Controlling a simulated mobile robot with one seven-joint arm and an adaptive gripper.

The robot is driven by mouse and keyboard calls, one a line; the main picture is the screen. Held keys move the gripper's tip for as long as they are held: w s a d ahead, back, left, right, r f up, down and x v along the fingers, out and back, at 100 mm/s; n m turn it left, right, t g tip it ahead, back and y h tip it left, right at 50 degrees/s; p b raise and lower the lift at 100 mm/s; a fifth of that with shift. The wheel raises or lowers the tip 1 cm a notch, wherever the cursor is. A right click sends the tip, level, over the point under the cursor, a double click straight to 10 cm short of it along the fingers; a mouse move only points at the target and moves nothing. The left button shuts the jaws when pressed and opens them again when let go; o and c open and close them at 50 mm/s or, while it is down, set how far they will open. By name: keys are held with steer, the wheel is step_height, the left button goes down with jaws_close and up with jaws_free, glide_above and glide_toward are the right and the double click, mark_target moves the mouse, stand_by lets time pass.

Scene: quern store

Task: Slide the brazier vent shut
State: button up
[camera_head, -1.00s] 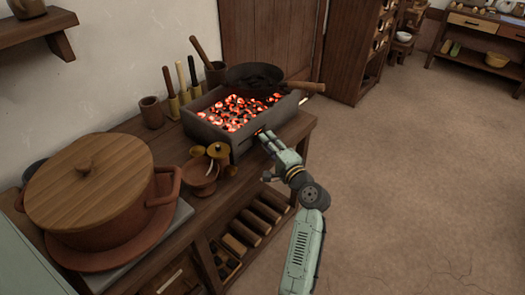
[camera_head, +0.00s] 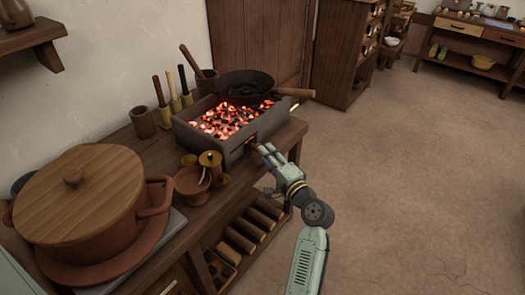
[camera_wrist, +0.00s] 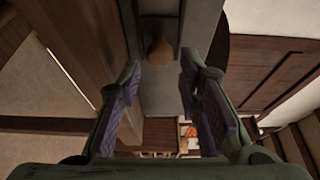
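The grey brazier (camera_head: 198,135), full of glowing coals (camera_head: 226,120), stands on the wooden bench. Its front wall shows a dark vent area (camera_head: 251,140) close to my fingertips. My gripper (camera_head: 259,148) is in front of that wall. In the wrist view my gripper (camera_wrist: 160,92) is open, with its purple-padded fingers spread apart. A small rounded wooden knob (camera_wrist: 160,50) shows beyond and between the fingertips, against a grey surface; the fingers do not appear closed on it. A small orange and white patch (camera_wrist: 188,131) shows lower down. How far the vent is open is too small to tell.
A dark pan (camera_head: 245,84) rests on the brazier's back, its handle sticking out right. A lidded pot (camera_head: 85,195) and small clay cups (camera_head: 192,182) stand left on the bench (camera_head: 140,150). Open floor (camera_head: 400,190) lies to the right.

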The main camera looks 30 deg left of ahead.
steer(key=v, duration=0.8)
